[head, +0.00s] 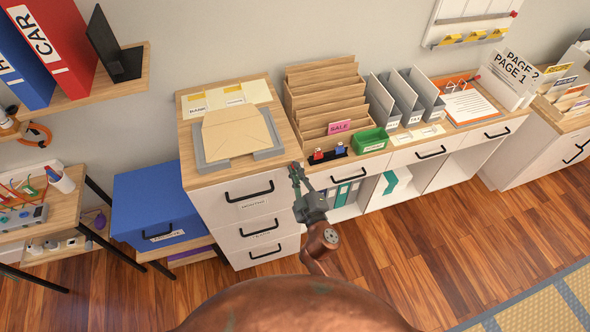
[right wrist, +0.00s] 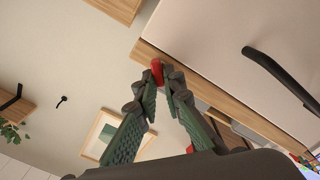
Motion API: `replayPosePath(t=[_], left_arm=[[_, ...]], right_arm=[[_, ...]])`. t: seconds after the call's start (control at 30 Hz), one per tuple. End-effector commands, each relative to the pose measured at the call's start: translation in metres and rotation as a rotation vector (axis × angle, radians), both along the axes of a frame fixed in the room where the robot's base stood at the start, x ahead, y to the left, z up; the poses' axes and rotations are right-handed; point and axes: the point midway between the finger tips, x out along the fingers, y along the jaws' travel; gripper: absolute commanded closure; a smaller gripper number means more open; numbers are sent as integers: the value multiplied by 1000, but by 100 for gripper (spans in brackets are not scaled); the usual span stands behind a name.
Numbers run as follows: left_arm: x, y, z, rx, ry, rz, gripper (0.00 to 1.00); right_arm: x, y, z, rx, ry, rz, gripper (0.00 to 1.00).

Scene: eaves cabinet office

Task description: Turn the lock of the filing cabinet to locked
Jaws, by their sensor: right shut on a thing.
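The filing cabinet (head: 222,212) has white drawers with black handles and a wooden top. It stands left of centre in the head view, and all its drawers look closed. My right gripper (head: 296,170) is at the upper right edge of its front. In the right wrist view the gripper's fingertips (right wrist: 165,82) are closed around a small red piece (right wrist: 157,69) by the cabinet's wooden edge, seemingly the lock's key or knob. The fingers hide most of it, so its turned position cannot be told. My left gripper is not in view.
A paper tray (head: 208,164) with an envelope sits on the cabinet top. A low white unit (head: 416,152) with file holders and a green box (head: 369,141) stands to the right. A blue box (head: 155,204) stands to the left. The wooden floor in front is clear.

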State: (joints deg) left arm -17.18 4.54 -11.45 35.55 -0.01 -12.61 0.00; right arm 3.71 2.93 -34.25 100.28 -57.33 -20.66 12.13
Motion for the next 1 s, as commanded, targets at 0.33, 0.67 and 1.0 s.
replayPosePath(t=[0.33,0.67,1.0], left_arm=[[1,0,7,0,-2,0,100],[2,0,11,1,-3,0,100],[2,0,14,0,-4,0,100]], right_arm=[[-1,2,-2,-315,-101,2,100],[-2,3,-5,-563,-181,4,100],[-2,4,-7,-698,-225,5,100]])
